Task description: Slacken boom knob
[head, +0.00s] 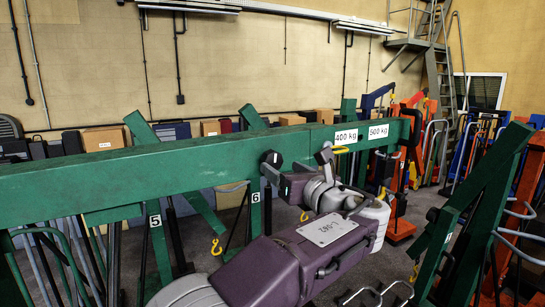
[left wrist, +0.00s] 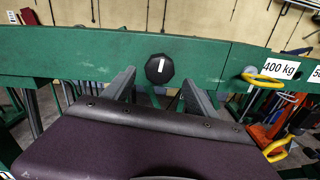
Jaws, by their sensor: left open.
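The green boom (head: 130,172) runs across the head view and the top of the left wrist view (left wrist: 70,62). The boom knob (left wrist: 159,69) is black and many-sided, with an upright white mark, on the boom's near face. It also shows in the head view (head: 271,158). My left gripper (left wrist: 158,82) is open and empty. Its two grey fingers point at the boom, one to each side of the knob in the left wrist view. I cannot tell whether the fingertips reach around the knob. My right gripper is not in view.
A yellow-handled pin (left wrist: 262,79) sits on the boom to the right of the knob, beside the 400 kg label (left wrist: 282,68). Green legs (head: 480,205) stand at the right. Orange and blue lifting gear (head: 405,160) crowds the back.

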